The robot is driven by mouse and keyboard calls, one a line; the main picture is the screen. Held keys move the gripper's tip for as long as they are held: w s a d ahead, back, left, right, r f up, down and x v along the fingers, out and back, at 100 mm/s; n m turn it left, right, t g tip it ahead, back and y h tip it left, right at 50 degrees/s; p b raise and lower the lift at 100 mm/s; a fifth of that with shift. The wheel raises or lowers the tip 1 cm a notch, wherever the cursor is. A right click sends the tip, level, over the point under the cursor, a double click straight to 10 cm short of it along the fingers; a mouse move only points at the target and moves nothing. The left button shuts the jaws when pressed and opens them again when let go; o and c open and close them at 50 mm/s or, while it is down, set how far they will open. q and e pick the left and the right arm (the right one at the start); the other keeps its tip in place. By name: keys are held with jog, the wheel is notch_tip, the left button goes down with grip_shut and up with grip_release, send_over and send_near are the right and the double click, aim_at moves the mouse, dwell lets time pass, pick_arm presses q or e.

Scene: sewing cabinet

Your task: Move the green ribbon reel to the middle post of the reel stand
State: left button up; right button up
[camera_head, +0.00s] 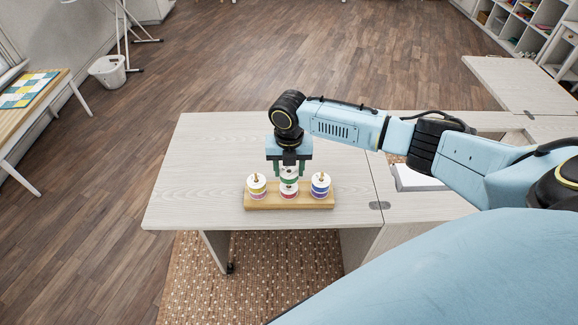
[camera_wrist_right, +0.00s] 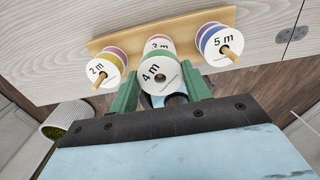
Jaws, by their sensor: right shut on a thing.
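The green ribbon reel (camera_head: 289,181), with white faces, is between the fingers of my right gripper (camera_head: 289,170), over the middle of the reel stand (camera_head: 262,202). In the right wrist view the green reel (camera_wrist_right: 160,72) is labelled "4 m", and the right gripper (camera_wrist_right: 160,88) is shut on its sides. A red-banded reel (camera_head: 288,192) sits low on the middle post; its "3 m" face (camera_wrist_right: 159,43) is partly hidden behind the green reel. The middle post is hidden, so I cannot tell whether it passes into the green reel. My left gripper is not in view.
Reels with yellow and purple bands (camera_head: 257,187) fill the left post, labelled "2 m". The pale table (camera_head: 210,160) is clear behind and left of the stand.

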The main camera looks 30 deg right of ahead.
jog(key=o, duration=1)
jog(key=shift+r, duration=0.15)
notch_tip(320, 180, up, 13)
jog(key=shift+r+p, duration=0.1)
jog(key=shift+p, duration=0.3)
